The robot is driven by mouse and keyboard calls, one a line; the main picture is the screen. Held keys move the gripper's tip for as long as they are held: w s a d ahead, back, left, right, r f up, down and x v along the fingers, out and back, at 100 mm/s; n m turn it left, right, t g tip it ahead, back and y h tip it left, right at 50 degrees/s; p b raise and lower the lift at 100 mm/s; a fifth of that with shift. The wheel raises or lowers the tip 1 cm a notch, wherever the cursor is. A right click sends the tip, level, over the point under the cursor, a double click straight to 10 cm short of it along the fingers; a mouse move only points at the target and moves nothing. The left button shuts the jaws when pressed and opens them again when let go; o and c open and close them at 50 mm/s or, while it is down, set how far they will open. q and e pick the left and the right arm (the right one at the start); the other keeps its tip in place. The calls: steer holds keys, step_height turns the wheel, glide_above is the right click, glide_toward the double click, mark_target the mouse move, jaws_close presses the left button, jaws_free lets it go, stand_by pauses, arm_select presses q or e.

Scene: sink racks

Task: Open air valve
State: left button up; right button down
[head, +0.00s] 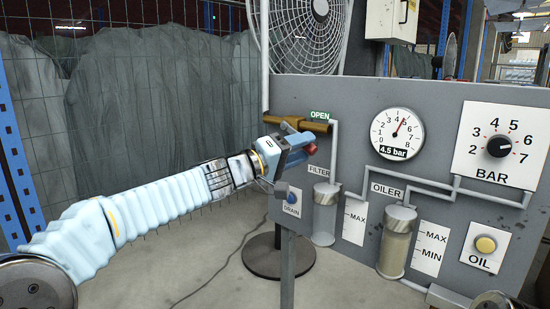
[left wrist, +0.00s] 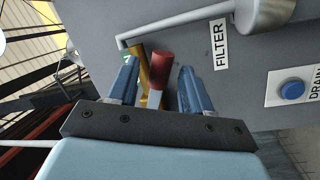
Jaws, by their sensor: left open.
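The air valve has a brass body (head: 292,121) on the pipe at the panel's upper left, beside a green OPEN label (head: 319,115). Its lever has a red end (head: 311,149), which shows just past my left gripper (head: 298,147) in the head view. In the left wrist view the red lever end (left wrist: 160,70) stands between the two blue fingers of my left gripper (left wrist: 158,78), with gaps on both sides. The brass body (left wrist: 144,72) lies just behind it. My left gripper is open. It hides part of the lever in the head view. My right gripper is not in view.
The grey panel (head: 445,98) carries a round gauge (head: 397,134) marked 4.5 bar, a black BAR knob (head: 499,146), a filter bowl (head: 325,212) and an oiler bowl (head: 397,240). A blue DRAIN button (head: 291,198) is below my left gripper. A fan (head: 300,30) stands behind.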

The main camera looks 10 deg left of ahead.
arm_select(q)
steer(key=v, duration=1.1)
steer(key=shift+s+a, duration=0.2)
steer(key=shift+c, duration=0.6)
steer(key=w+f+n+h+p, duration=0.1)
steer(key=p, duration=0.1)
steer(key=d+f+n+g+p, duration=0.1)
steer(key=f+n+p, duration=0.1)
steer(key=w+d+f+n+g+h+p, duration=0.1)
steer(key=n+p, duration=0.1)
steer(key=shift+w+f+h+p, duration=0.2)
steer(key=shift+w+h+p, duration=0.1)
steer(key=c, duration=0.7)
steer(key=n+p, duration=0.1)
steer(key=f+n+h, duration=0.1)
steer(key=f+n+p, duration=0.1)
steer(key=shift+w+a+f+n+p, duration=0.1)
steer(key=shift+w+a+n+p, duration=0.2)
steer(key=shift+n, duration=0.1)
jaws_close()
step_height(320, 180, down, 3)
steer(key=a+n+t+h+p, duration=0.1)
steer(key=a+n+t+p, duration=0.2)
steer(key=n, duration=0.5)
steer(key=s+r+x, duration=0.1)
steer(key=r+x, duration=0.1)
steer(key=x, duration=1)
steer(key=shift+r+p, duration=0.2)
steer(key=shift+p, duration=0.15)
